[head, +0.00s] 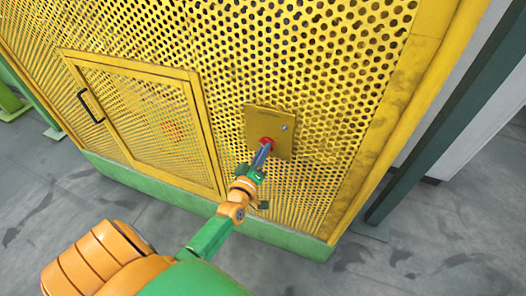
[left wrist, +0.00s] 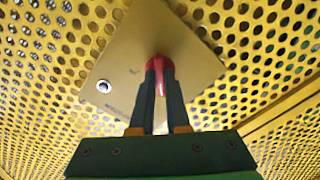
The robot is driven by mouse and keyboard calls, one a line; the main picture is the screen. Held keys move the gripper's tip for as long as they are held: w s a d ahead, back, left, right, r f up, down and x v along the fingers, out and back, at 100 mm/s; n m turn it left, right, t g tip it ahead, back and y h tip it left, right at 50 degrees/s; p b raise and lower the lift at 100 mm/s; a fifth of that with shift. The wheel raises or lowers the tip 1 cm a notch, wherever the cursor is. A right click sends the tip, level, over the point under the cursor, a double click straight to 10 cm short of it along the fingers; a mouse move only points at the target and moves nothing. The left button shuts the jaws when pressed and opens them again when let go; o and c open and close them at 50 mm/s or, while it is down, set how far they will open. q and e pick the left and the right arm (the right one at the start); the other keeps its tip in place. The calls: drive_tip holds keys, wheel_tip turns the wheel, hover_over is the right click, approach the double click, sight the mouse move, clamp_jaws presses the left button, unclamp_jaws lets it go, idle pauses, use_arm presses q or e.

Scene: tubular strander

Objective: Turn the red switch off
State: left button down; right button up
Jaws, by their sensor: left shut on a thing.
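The red switch (head: 267,142) sits on a square yellow plate (head: 284,122) fixed to the perforated yellow panel. In the left wrist view the red switch (left wrist: 160,64) shows at the tips of my left gripper (left wrist: 160,78). The two dark fingers are closed on its red handle, one on each side. In the head view my left gripper (head: 264,152) reaches up to the plate from below, and its fingers hide part of the switch. My right gripper is in neither view.
A small round silver fitting (head: 284,128) is on the same plate. A framed mesh door (head: 140,117) with a black handle (head: 91,105) is to the left. A green base rail (head: 290,242) runs along the bottom. A dark green post (head: 420,130) stands at the right. The grey floor is clear in front.

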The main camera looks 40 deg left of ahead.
use_arm(q)
drive_tip(key=shift+r, duration=0.15)
drive_tip(key=c, duration=0.9)
unclamp_jaws()
drive_tip(key=shift+w, duration=0.1)
drive_tip(key=v, duration=0.7)
